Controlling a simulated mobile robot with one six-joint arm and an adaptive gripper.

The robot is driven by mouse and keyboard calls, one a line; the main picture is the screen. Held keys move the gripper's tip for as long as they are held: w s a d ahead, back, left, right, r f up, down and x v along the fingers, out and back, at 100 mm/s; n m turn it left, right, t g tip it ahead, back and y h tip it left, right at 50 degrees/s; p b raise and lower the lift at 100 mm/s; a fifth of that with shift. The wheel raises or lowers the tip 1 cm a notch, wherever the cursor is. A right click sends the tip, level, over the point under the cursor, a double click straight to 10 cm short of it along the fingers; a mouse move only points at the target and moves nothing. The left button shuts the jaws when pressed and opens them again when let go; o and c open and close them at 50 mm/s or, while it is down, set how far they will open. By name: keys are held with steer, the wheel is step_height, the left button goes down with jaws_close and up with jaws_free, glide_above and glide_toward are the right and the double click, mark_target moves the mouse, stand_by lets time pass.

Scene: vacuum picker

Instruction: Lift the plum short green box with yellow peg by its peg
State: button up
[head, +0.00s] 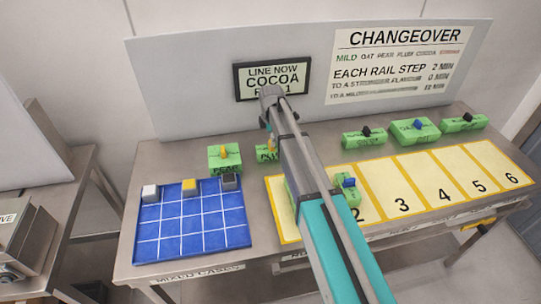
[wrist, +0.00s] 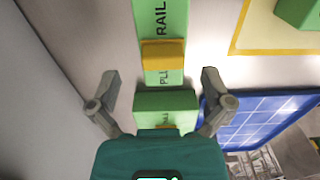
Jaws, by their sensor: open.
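Nothing is held. A second green box (wrist: 165,102) shows nearer my palm, which partly hides it. My gripper is not distinguishable in the head view.
Another green box with a yellow peg (head: 224,160) stands to the left, behind the blue gridded mat (head: 194,222). A green box (head: 345,192) with a blue peg sits on the numbered yellow rail (head: 392,195). Several more boxes line the back right. An upright panel (head: 190,75) closes the back.

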mark_target(271, 148)
steer(key=shift+f, duration=0.2)
stand_by(0.3)
steer(key=shift+s+f+b, duration=0.2)
steer(key=shift+f+b, duration=2.25)
steer(key=shift+b, duration=0.15)
steer(key=c, duration=1.1)
steer(key=shift+r, duration=0.1)
step_height(271, 148, up, 2)
steer(key=p, duration=0.2)
steer(key=shift+r+p, duration=0.25)
steer(key=shift+p, duration=0.15)
steer(key=s+d+r+p, duration=0.4)
steer(key=s+r+p, duration=0.6)
steer(key=s, duration=0.3)
steer(key=shift+s+r, duration=0.2)
